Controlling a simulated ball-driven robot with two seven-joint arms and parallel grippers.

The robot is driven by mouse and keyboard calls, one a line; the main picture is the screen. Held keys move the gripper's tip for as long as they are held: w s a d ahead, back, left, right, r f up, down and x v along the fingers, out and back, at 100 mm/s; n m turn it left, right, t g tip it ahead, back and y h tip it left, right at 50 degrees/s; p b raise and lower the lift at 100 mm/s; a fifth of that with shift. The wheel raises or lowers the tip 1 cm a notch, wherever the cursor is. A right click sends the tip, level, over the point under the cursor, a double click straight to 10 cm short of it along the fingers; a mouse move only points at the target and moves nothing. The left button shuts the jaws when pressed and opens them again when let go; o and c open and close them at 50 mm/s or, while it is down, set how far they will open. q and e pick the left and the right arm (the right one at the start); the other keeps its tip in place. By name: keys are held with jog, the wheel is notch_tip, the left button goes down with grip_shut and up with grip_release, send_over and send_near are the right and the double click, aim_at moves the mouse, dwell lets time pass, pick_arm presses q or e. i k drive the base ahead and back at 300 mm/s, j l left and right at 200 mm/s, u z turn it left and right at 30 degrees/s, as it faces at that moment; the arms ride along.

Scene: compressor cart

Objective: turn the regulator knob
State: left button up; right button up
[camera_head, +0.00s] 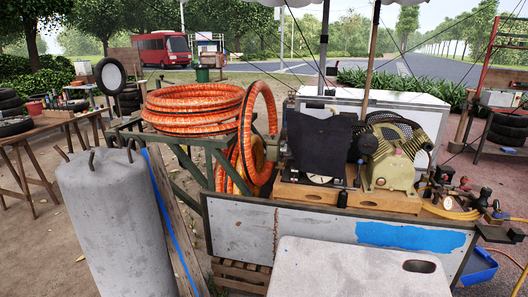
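A cluster of regulator fittings with dark and reddish knobs (443,188) sits at the right end of the compressor cart (235,228), beside the compressor. The parts are small, and I cannot tell for certain which one is the regulator knob. Another dark valve fitting (495,213) sits further right, by a yellow hose. The beige compressor pump (392,168) stands on a wooden base on the cart. A dark cloth-like cover (320,140) hangs over the unit to its left. Neither of my grippers shows in the head view.
A grey concrete cylinder with hooks (110,225) stands at the front left. Orange hose coils (195,105) lie on a green frame behind it. A pale panel with a handle slot (350,270) is in front of the cart. A blue bin (478,268) is at the lower right.

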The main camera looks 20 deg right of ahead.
aim_at(486, 192)
jog(key=l+u, duration=0.1)
jog(key=l, duration=3.85)
